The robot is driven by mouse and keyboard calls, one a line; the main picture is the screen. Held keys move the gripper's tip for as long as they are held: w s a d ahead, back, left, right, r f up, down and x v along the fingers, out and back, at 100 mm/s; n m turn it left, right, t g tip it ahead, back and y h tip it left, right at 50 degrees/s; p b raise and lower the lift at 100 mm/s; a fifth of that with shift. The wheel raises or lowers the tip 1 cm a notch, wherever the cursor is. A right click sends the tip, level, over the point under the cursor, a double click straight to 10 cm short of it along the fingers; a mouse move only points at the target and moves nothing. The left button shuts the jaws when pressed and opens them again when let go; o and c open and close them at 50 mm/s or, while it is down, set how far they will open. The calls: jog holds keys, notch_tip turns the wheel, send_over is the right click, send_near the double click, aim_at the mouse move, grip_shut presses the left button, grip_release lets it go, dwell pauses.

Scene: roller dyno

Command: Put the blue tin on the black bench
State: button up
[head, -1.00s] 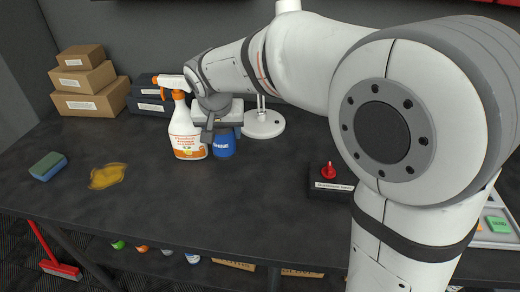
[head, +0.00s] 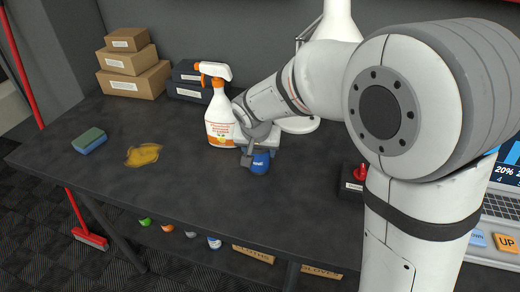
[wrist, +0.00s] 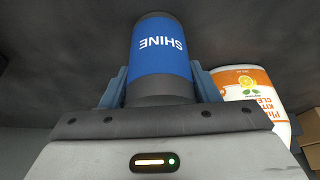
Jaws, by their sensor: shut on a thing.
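The blue tin (head: 259,162) has dark ends and white lettering. In the wrist view the tin (wrist: 160,60) reads SHINE, upside down, and sits between both fingers. My gripper (head: 248,155) is shut on it. In the head view the tin is just right of and in front of the spray bottle (head: 220,128), over the black bench (head: 200,185). I cannot tell whether its base touches the bench top. My gripper and wrist hide part of the tin.
The spray bottle also stands close in the wrist view (wrist: 250,90). A sponge (head: 90,141) and yellow spill (head: 143,154) lie left. Stacked cartons (head: 134,65) stand at the back. A red-button box (head: 354,180) is right. The bench's front middle is clear.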

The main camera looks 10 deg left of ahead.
jog(key=o, duration=1.1)
jog(key=shift+o, duration=0.2)
jog(key=shift+r, duration=0.3)
jog(key=v, duration=1.2)
jog(key=s+d+f, duration=0.2)
jog(key=s+d, duration=0.3)
jog(key=d, duration=0.3)
jog(key=s+d+f+g, duration=0.1)
jog(key=s+d+f, duration=0.1)
jog(key=s+d, duration=0.3)
jog(key=s+d+f+g, duration=0.1)
jog(key=s+d+f, duration=0.1)
jog(key=s+d, duration=0.4)
jog(key=d, duration=0.5)
jog(key=shift+d, duration=0.4)
jog(key=shift+f, duration=0.1)
